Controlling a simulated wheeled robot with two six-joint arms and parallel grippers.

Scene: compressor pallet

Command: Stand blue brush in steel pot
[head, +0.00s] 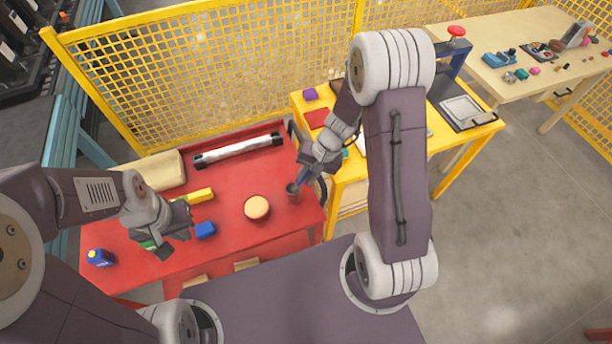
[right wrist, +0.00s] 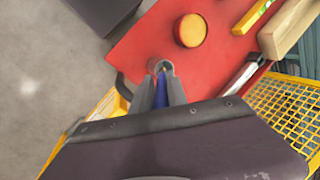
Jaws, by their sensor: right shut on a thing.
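The steel pot (head: 293,192) is a small grey cup near the right end of the red table. In the right wrist view the pot's rim (right wrist: 163,65) shows just beyond my fingertips. My right gripper (head: 301,181) is shut on the blue brush and points down at the pot. The blue brush (right wrist: 162,93) shows between the fingers (right wrist: 161,90), lined up with the pot's mouth. Whether its lower end is inside the pot or just above it, I cannot tell. My left gripper (head: 179,228) is open and empty over the left part of the table.
On the red table (head: 275,232) are a round tan-topped thing (head: 256,208), a blue block (head: 205,230), a yellow block (head: 201,196), a blue bottle (head: 100,258) and a silvery bar (head: 238,150). A yellow table (head: 345,185) adjoins at right. A yellow mesh fence (head: 200,75) stands behind.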

